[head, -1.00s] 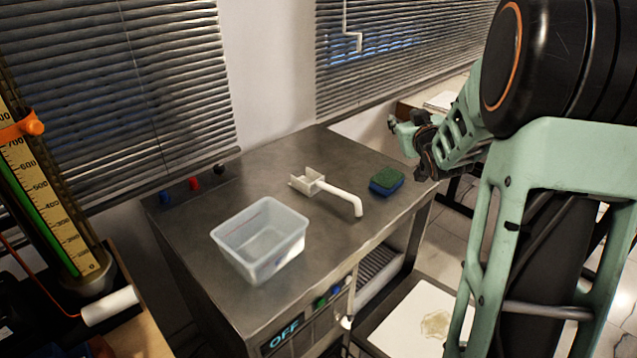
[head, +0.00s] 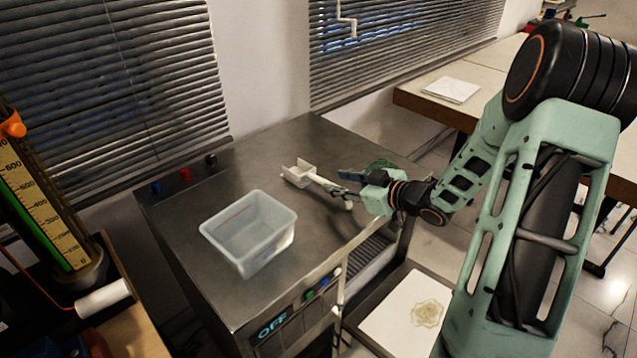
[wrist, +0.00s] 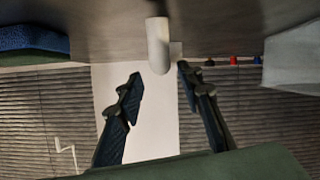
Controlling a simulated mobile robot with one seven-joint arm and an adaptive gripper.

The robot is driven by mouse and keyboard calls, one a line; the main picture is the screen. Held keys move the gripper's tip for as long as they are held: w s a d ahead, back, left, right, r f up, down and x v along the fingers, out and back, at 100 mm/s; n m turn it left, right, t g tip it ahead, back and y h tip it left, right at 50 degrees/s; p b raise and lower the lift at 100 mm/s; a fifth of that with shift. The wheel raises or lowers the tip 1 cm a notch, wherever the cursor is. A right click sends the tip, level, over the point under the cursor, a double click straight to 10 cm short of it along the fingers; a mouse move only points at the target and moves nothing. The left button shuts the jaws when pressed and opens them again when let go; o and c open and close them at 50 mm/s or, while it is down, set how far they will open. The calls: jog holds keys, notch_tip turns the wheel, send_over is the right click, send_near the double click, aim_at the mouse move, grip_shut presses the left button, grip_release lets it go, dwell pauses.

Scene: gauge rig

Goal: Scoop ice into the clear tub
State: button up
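The clear tub (head: 248,240) stands upright on the steel counter, and its inside looks empty. It also shows at the right edge of the wrist view (wrist: 292,65). The white scoop (head: 300,174) lies on the counter to the right of and behind the tub, its handle pointing at my gripper (head: 343,183). My gripper is open, with its fingertips close to the handle. In the wrist view the white handle end (wrist: 158,45) lies ahead of the gap between the two fingers (wrist: 158,79); contact cannot be told. No ice is visible.
A green and blue sponge (head: 384,164) sits behind my gripper, partly hidden. A scale column (head: 45,205) stands at left. Counter between tub and scoop is clear.

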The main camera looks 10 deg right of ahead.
aim_at(322, 179)
jog(key=x, duration=0.6)
jog(key=shift+a+f+b, duration=0.3)
jog(key=shift+a+f, duration=0.05)
jog(key=shift+a, duration=0.1)
grip_shut()
